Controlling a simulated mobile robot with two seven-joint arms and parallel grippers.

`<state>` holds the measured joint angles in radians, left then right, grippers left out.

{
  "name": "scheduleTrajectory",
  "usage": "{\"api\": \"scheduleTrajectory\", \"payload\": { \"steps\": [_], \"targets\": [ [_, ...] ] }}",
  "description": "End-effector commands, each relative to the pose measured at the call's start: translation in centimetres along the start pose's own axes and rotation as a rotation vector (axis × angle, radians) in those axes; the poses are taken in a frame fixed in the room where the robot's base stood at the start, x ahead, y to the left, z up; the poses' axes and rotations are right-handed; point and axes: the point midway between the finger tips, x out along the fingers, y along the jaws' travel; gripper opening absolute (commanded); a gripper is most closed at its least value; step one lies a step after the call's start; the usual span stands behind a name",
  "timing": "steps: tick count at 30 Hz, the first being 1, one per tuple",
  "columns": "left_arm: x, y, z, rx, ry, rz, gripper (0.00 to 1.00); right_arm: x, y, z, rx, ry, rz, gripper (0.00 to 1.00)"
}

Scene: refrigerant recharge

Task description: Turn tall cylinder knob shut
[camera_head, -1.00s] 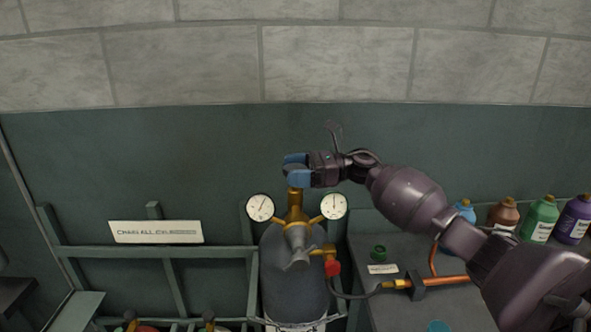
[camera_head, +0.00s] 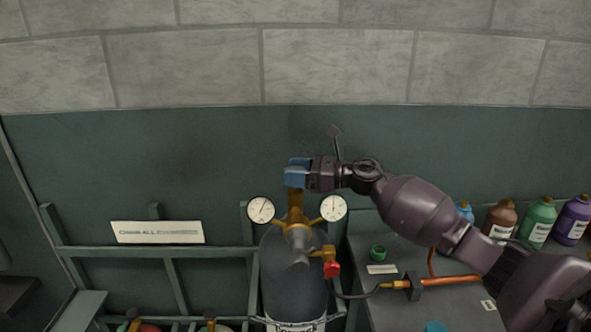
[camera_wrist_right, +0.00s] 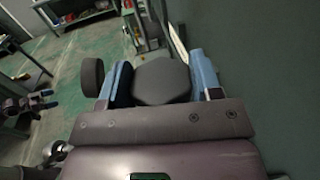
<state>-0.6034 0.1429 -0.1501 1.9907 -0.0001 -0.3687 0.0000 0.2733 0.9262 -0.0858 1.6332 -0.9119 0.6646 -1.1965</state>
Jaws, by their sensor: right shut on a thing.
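The tall grey cylinder (camera_head: 290,275) stands upright in the lower middle of the head view, with a brass valve stem (camera_head: 295,198) on top. My right gripper (camera_head: 297,172) is at the top of this stem, its blue fingers covering the knob from the head camera. In the right wrist view, a dark grey faceted knob (camera_wrist_right: 162,82) sits between the two blue fingers, and the gripper is shut on it. What looks like my left gripper (camera_wrist_right: 32,102) shows small at the left edge of the wrist view; its jaws are too small to read.
Two round gauges (camera_head: 261,209) (camera_head: 333,208) flank the stem. A red-ended fitting (camera_head: 332,268) with a hose is right of the cylinder. Several bottles (camera_head: 540,222) stand on the right bench. A rack with a label (camera_head: 157,232) is at left. The wall is close behind.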

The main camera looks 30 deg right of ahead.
Motion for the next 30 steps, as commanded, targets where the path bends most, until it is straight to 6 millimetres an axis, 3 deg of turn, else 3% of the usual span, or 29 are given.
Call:
{"api": "scheduleTrajectory", "payload": {
  "steps": [10, 11, 15, 25, 30],
  "targets": [
    [0.2, 0.0, -0.4, 0.000, 0.007, 0.001, 0.97, 0.0, 0.0, -0.1, 0.001, -0.001, -0.008, 0.35],
    [0.2, 0.0, -0.4, 0.000, 0.007, 0.001, 0.97, 0.0, 0.0, -0.1, 0.001, -0.001, -0.008, 0.63],
    [0.2, 0.0, -0.4, 0.000, 0.007, 0.001, 0.97, 0.0, 0.0, -0.1, 0.000, -0.001, -0.008, 0.84],
    [0.1, 0.0, -0.1, 0.000, 0.003, 0.001, 0.97, -0.3, 0.0, -0.1, 0.000, -0.001, -0.008, 0.84],
    [0.2, 0.1, 0.7, -0.001, -0.005, 0.000, 0.97, -2.2, 0.0, -0.3, 0.000, 0.001, -0.008, 0.84]
  ]
}}
